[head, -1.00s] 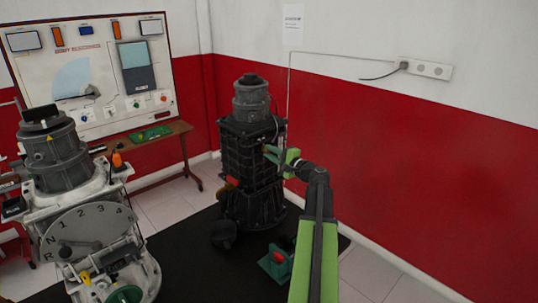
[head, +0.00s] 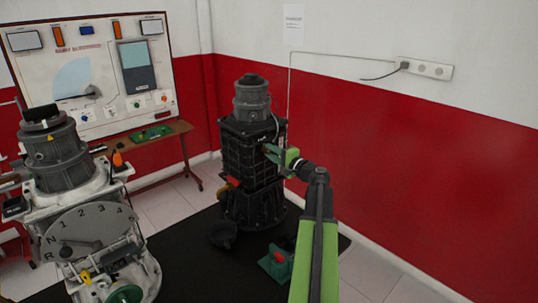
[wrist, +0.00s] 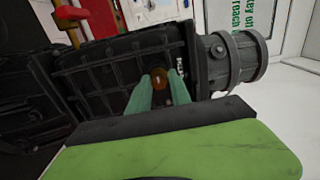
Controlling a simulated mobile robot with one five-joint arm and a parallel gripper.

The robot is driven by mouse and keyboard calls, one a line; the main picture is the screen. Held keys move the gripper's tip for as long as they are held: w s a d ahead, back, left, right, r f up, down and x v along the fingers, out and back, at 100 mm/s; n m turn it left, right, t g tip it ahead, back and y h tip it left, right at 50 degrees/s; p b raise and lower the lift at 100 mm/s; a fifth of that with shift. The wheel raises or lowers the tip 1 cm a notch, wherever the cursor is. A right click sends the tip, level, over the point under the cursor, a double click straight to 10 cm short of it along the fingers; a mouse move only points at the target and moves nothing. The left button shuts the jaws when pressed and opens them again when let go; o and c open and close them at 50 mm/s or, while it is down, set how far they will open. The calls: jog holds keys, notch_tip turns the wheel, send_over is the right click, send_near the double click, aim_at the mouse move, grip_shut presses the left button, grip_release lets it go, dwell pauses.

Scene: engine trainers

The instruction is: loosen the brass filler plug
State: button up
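The brass filler plug (wrist: 159,78) sits on the side of a black gearbox-like housing (wrist: 105,75), and shows round and orange-brown in the wrist view. My gripper (wrist: 161,75) has its two green fingertips on either side of the plug, and they look closed against it. In the head view my gripper (head: 267,152) reaches the right side of the tall black unit (head: 250,150). The plug is too small and covered to make out clearly there.
A pale engine trainer with a numbered dial (head: 90,232) stands at the left. A green-and-red device (head: 277,262) and a dark round piece (head: 223,234) lie on the black mat (head: 190,275). A red-and-white wall (head: 410,150) is at the right.

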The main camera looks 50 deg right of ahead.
jog(key=o, duration=0.3)
jog(key=shift+s, duration=0.1)
jog(key=s+a, duration=0.1)
jog(key=s, duration=1.6)
jog(key=shift+s+a, duration=0.15)
jog(key=shift+a, duration=0.05)
